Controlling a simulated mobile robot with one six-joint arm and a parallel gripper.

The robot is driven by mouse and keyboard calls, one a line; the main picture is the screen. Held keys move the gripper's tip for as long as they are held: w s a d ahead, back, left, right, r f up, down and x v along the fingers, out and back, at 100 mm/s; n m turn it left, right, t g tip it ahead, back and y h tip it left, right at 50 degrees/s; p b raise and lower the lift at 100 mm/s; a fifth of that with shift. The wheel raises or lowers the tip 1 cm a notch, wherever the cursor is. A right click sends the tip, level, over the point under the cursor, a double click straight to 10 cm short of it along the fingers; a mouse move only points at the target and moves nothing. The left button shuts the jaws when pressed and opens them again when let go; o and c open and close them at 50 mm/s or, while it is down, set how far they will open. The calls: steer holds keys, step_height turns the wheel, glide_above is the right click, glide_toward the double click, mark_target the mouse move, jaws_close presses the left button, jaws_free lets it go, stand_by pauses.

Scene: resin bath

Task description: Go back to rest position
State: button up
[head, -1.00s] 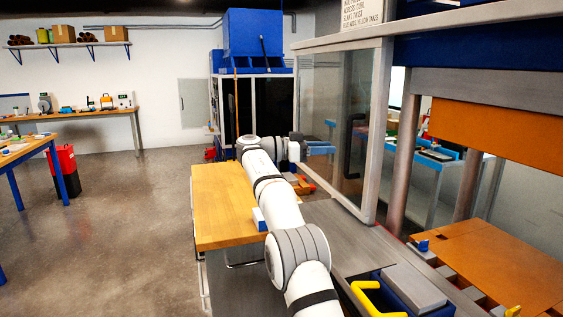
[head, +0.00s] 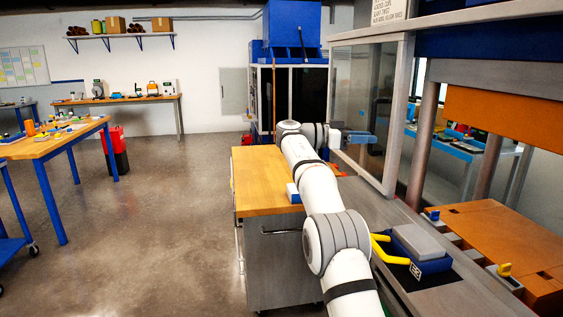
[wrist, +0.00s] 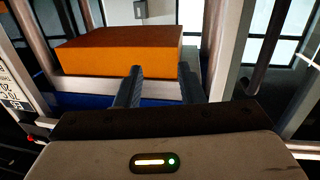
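My gripper (head: 364,137) is at the end of my white arm, in front of the glass door panel in the head view. In the wrist view its two dark fingers (wrist: 160,70) stand apart with nothing held between them. The orange block (wrist: 120,55) of the press shows beyond the fingertips and apart from them. My arm reaches forward over the grey bench and past the wooden-topped cabinet.
The framed glass door (head: 364,100) stands close beside my gripper. A wooden-topped cabinet (head: 258,185) is left of my arm. Open floor (head: 180,220) lies to the left.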

steer(key=s+d+f+n+t+y, duration=0.1)
steer(key=s+f+n+y, duration=0.4)
steer(key=s, duration=0.3)
steer(key=s+d+f+n+t+y, duration=0.1)
steer(key=s+f+n+y, duration=0.25)
steer(key=s+n, duration=0.4)
steer(key=s+a+f+n+y, duration=0.1)
steer(key=s+a+f+y, duration=0.2)
steer(key=s, duration=0.6)
steer(key=s+a+f+n+y, duration=0.2)
steer(key=s+a+f+y, duration=0.1)
steer(key=s+f, duration=0.4)
steer(key=s+a+f+n+y, duration=0.2)
steer(key=s+f, duration=0.4)
steer(key=s, duration=0.6)
steer(key=shift+s+a+y+p, duration=0.25)
steer(key=shift+a+y+p, duration=0.2)
steer(key=shift+a+y, duration=0.3)
steer(key=shift+f, duration=0.1)
